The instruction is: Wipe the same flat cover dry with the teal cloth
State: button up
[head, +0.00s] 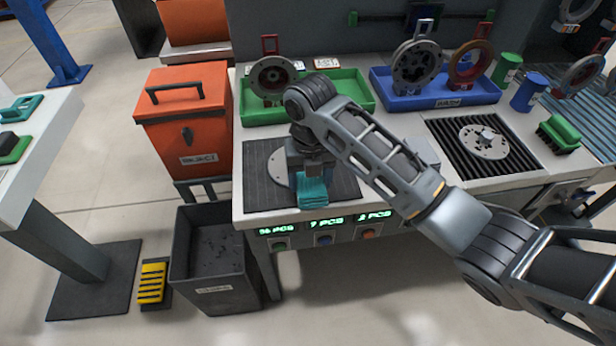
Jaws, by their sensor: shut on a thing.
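In the head view my gripper (311,176) points down over the dark ribbed mat (262,183) at the left end of the bench. It is shut on the teal cloth (312,193), which hangs below the fingers near the mat's front edge. A flat pale round cover (279,165) lies on the mat. Its left part shows; the rest is hidden behind my gripper and arm. The cloth is at the cover's right front side; I cannot tell whether it touches the cover.
A green tray (262,117) and a blue tray (400,102) with hanging round parts stand behind. A grated recess (456,150) with another round part (483,141) and a green brush (558,135) lie right. An orange bin (186,125) and dark bin (213,247) stand left.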

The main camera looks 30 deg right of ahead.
jog(key=shift+w+a+p, duration=0.1)
jog(key=shift+w+a, duration=0.1)
jog(key=shift+a, duration=0.5)
jog(key=shift+w+a+p, duration=0.1)
jog(key=shift+w+a, duration=0.1)
jog(key=shift+a, duration=0.45)
jog(key=shift+w+a+p, duration=0.1)
jog(key=shift+w+a, duration=0.1)
jog(key=shift+a, duration=0.5)
jog(key=shift+r, duration=0.15)
notch_tip(320, 180, up, 4)
jog(key=p, duration=0.4)
jog(key=shift+r, duration=0.95)
